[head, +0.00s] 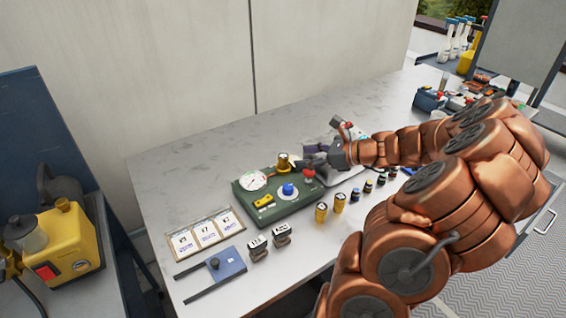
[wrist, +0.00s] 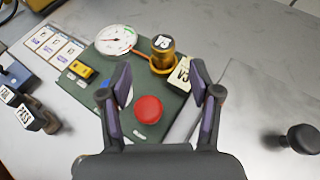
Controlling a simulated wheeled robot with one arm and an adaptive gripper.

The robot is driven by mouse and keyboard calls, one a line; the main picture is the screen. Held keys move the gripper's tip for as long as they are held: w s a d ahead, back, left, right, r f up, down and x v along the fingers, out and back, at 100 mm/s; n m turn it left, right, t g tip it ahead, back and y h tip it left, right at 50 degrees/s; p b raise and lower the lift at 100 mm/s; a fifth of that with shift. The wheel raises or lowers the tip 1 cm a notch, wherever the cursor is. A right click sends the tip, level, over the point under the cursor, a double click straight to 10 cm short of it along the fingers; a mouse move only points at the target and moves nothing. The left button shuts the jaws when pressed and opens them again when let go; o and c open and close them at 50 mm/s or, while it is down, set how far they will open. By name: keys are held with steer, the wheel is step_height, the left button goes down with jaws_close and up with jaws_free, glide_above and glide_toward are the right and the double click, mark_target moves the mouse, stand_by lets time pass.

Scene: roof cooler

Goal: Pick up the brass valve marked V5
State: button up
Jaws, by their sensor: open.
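The brass valve marked V5 (wrist: 162,58) stands upright near the back edge of a green panel (wrist: 100,62). It has a label on its top and a white V5 tag at its side. In the head view the valve (head: 283,161) sits at the panel's far edge, just left of my gripper (head: 312,165). In the wrist view my gripper (wrist: 161,76) is open, its two fingers apart and empty. The valve shows between and beyond the fingertips, with no clear contact. A red knob (wrist: 148,109) lies nearer, between the fingers.
The panel also bears a dial (head: 253,180), a blue knob (head: 288,189) and a yellow part (head: 264,201). Small brass cylinders (head: 321,212) and dark-capped bottles (head: 368,186) stand in front. A label board (head: 205,233) lies left. The table (head: 190,165) behind is clear.

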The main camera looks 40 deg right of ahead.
mark_target(284, 156)
steer(key=x, duration=0.1)
steer(key=p+x, duration=0.1)
steer(key=x, duration=0.3)
steer(key=shift+w+r, duration=0.3)
steer(key=shift+r, duration=0.05)
steer(key=shift+w+a+f+p, duration=0.3)
steer(key=shift+w+f+p, duration=0.05)
steer(key=shift+w, duration=0.1)
jaws_close()
